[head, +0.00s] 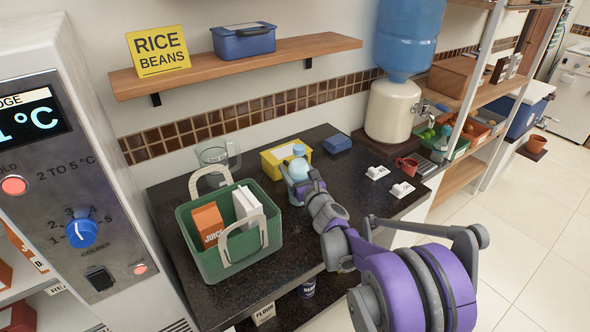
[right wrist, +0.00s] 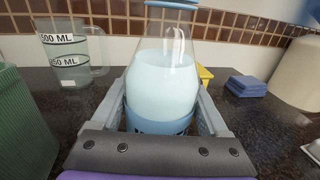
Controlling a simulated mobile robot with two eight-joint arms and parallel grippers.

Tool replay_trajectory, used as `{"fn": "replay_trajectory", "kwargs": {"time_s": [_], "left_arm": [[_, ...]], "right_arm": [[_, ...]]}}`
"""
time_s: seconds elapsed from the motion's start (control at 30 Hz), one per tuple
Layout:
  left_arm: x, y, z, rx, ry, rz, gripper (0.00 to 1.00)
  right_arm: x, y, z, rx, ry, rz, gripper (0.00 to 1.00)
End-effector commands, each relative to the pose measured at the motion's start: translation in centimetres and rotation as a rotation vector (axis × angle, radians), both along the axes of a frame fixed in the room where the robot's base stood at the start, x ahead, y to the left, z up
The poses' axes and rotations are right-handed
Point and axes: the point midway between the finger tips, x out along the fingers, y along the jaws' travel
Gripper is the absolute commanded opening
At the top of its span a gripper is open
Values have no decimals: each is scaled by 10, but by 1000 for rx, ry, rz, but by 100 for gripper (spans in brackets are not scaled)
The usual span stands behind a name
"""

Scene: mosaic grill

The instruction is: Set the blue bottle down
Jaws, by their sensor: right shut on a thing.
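The blue bottle (head: 299,168) has a blue cap, pale contents and a blue lower band. It is upright over the dark countertop (head: 225,286), behind and right of the green basket. In the right wrist view the bottle (right wrist: 165,75) stands between the two fingers of my right gripper (right wrist: 165,118), which is shut on it. In the head view the right gripper (head: 303,187) reaches it from the front right. My left gripper is not in view.
A green basket (head: 205,262) holds cartons. A measuring jug (head: 214,158), a yellow container (head: 272,162) and blue cloths (head: 338,144) are near the bottle. A red cup (head: 406,165) and white tags (head: 402,189) lie right.

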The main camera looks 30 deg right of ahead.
Motion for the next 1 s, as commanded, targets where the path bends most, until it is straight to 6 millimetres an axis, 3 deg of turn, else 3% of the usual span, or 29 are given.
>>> {"fn": "replay_trajectory", "kwargs": {"time_s": [0.27, 0.3, 0.4, 0.73, 1.0], "left_arm": [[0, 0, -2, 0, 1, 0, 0], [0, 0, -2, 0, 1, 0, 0], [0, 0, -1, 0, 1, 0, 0], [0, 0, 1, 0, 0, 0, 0], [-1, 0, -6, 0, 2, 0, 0]], "right_arm": [[0, 0, -2, 1, 0, 0, 0], [0, 0, -3, 0, 0, 0, 82], [0, 0, -2, 0, 0, 0, 100], [-2, 0, 2, 0, 0, -1, 100], [-52, 6, 1, -1, 0, -1, 100]]}}
